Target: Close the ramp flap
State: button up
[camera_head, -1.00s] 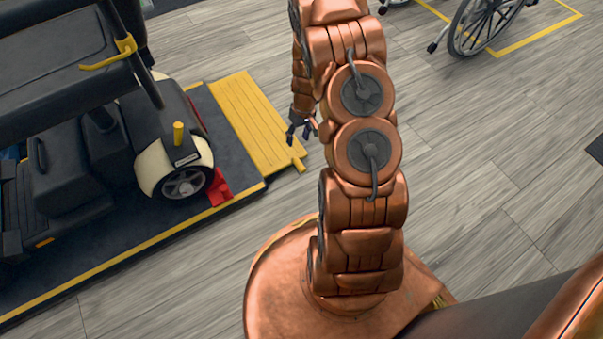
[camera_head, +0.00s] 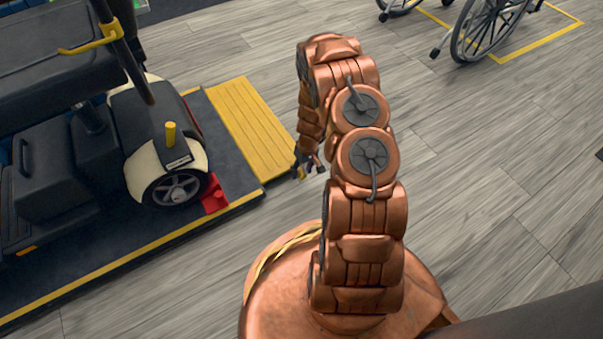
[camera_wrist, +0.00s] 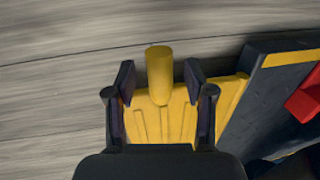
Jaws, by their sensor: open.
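The yellow ramp flap (camera_head: 250,125) lies folded out, low against the floor, along the right edge of the dark platform (camera_head: 222,150). In the wrist view the ribbed flap (camera_wrist: 165,125) has a yellow handle peg (camera_wrist: 159,75) at its edge. My gripper (camera_wrist: 160,83) is open, with one finger on each side of the peg and small gaps showing. In the head view my gripper (camera_head: 308,170) is at the flap's near right corner, partly covering the peg. I cannot tell whether the fingers touch the peg.
A mobility scooter (camera_head: 175,160) stands on the platform, its wheel beside a red chock (camera_head: 214,195). The red block also shows in the wrist view (camera_wrist: 305,97). A wheelchair (camera_head: 485,25) stands at the upper right by yellow floor lines.

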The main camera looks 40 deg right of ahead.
jog(key=shift+a+f, duration=0.1)
jog(key=shift+f, duration=0.3)
grip_shut()
dwell(0.5)
